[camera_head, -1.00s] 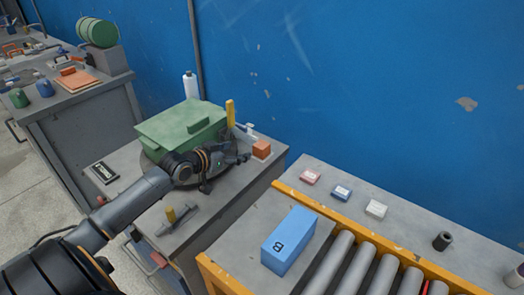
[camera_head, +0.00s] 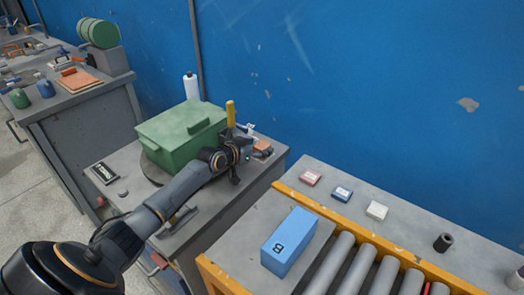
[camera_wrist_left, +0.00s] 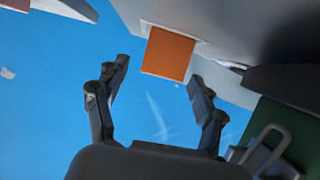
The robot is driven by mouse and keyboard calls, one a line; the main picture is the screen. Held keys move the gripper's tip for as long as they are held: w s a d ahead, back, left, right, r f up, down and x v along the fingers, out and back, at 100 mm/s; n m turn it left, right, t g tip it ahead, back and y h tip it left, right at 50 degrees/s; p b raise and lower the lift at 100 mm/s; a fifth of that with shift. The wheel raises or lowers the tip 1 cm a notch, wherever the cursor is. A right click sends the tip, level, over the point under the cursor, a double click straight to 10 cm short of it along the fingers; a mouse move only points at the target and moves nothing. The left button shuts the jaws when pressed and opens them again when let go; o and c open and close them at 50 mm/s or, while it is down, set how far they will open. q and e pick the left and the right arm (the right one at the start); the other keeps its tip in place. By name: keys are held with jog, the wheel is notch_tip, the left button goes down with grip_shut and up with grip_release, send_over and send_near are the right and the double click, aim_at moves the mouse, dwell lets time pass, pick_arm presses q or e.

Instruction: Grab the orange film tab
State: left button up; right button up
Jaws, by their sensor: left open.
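The orange film tab (camera_wrist_left: 168,54) shows in the left wrist view as a flat orange square on a pale grey surface. It appears between and ahead of the two fingertips of my left gripper (camera_wrist_left: 159,72), which are wide apart with nothing held. In the head view, the orange piece (camera_head: 263,147) is at the right back of the grey bench. My left gripper (camera_head: 253,155) is right by it there and covers part of it. I cannot tell whether a finger touches it. My right gripper is in neither view.
A green lidded box (camera_head: 180,135) stands just left of my left gripper, with a yellow upright handle (camera_head: 230,113) close behind the wrist. A white bottle (camera_head: 190,87) stands at the wall. A roller conveyor with a blue block (camera_head: 290,240) is at the right.

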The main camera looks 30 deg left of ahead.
pick_arm(q)
jog(key=c, duration=1.3)
jog(key=shift+o, duration=0.2)
jog(key=shift+r, duration=0.1)
